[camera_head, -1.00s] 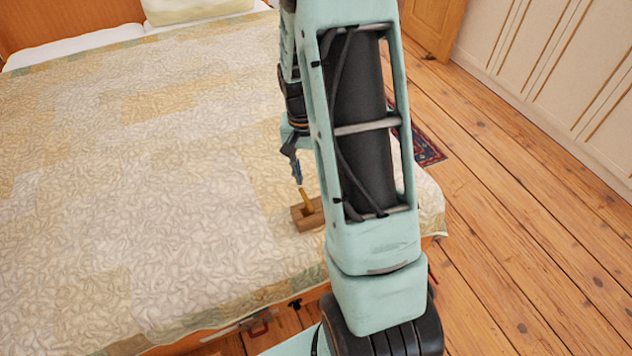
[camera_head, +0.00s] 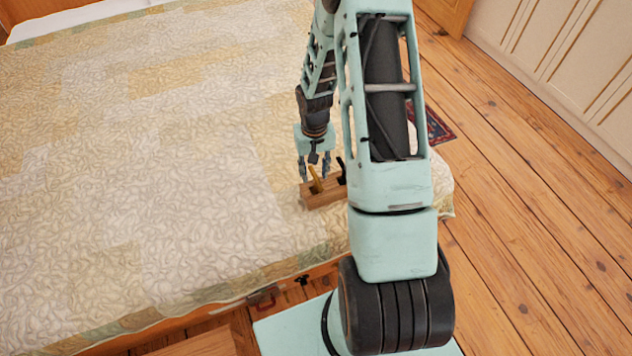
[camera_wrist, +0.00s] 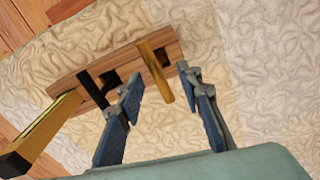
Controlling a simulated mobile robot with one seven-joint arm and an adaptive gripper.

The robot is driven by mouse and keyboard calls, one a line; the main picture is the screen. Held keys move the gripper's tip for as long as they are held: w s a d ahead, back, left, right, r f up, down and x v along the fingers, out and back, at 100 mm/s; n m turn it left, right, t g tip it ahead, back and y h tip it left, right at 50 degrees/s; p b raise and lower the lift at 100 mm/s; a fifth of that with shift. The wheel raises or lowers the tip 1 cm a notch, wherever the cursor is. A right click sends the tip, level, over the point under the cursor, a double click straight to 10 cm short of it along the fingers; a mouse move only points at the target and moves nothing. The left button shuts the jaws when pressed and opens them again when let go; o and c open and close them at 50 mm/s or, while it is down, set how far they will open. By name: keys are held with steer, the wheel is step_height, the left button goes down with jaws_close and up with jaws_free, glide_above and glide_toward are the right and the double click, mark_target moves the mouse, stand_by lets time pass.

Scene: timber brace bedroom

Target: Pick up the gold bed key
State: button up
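The gold key (camera_head: 316,180) stands tilted in a slot of a wooden block (camera_head: 322,199) on the bed, near its right edge. In the wrist view, the gold key (camera_wrist: 156,73) shows as a plain gold bar rising from the block (camera_wrist: 68,83). My gripper (camera_head: 315,174) is open and points down at the block. In the wrist view, its two blue-padded fingers (camera_wrist: 160,78) lie on either side of the gold key, with gaps on both sides. I cannot tell how deep the key is between them.
A black bar (camera_wrist: 92,89) stands in the same block beside the gold one. A longer yellow and black bar (camera_wrist: 42,132) rises at the block's left end in the wrist view. The quilt (camera_head: 150,150) is otherwise clear. Wooden floor (camera_head: 510,210) lies right of the bed.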

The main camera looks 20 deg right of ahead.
mark_target(316, 176)
steer(key=shift+d+f, duration=0.2)
steer(key=shift+f, duration=1.85)
jaws_close()
